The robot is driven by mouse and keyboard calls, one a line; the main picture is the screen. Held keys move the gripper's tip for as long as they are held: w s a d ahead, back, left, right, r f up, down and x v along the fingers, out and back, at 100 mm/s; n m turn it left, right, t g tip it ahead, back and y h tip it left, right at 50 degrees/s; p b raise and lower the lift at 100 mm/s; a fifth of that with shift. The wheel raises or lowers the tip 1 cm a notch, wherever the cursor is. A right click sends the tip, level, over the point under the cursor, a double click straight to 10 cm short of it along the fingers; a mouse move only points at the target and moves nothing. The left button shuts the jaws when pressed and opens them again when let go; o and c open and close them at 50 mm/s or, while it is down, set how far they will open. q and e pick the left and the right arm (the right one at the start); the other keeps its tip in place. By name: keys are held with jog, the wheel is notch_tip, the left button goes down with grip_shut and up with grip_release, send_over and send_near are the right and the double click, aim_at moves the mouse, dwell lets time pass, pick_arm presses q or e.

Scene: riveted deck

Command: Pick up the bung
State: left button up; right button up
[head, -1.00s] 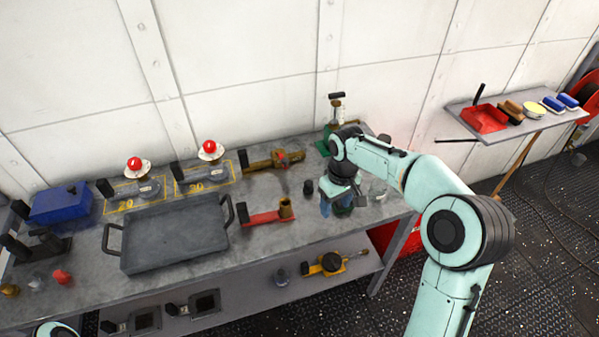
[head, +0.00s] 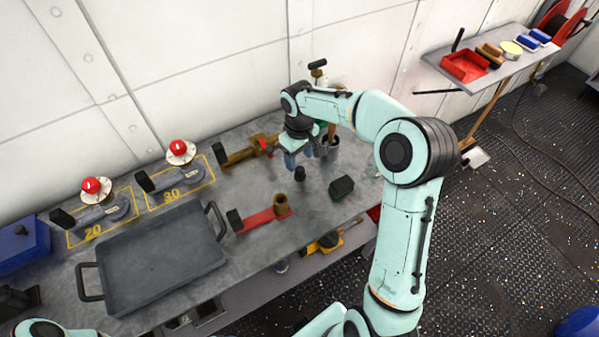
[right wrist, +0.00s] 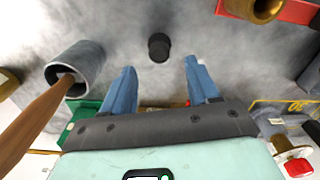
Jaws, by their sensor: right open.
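The bung, a small black stopper (head: 300,174), stands on the grey bench top between the red-handled brass fitting and the dark green block. In the right wrist view the bung (right wrist: 159,46) shows just beyond the fingertips, roughly centred between them. My right gripper (head: 292,160) has blue fingers pointing down, close to the bung on its wall side. It is open and empty, and the right wrist view shows a clear gap between its fingers (right wrist: 160,68). My left gripper is not in view.
A grey cup with a wooden handle (head: 330,150) stands close to my right gripper.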

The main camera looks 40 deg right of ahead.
aim_at(300, 169)
jog(key=shift+w+f, duration=0.1)
jog(key=shift+f, duration=0.6)
jog(key=f, duration=0.4)
jog(key=shift+s+f, duration=0.2)
jog(key=shift+s, duration=0.15)
jog(key=shift+d+f, duration=0.1)
jog(key=shift+f, duration=0.3)
jog(key=c, duration=1.1)
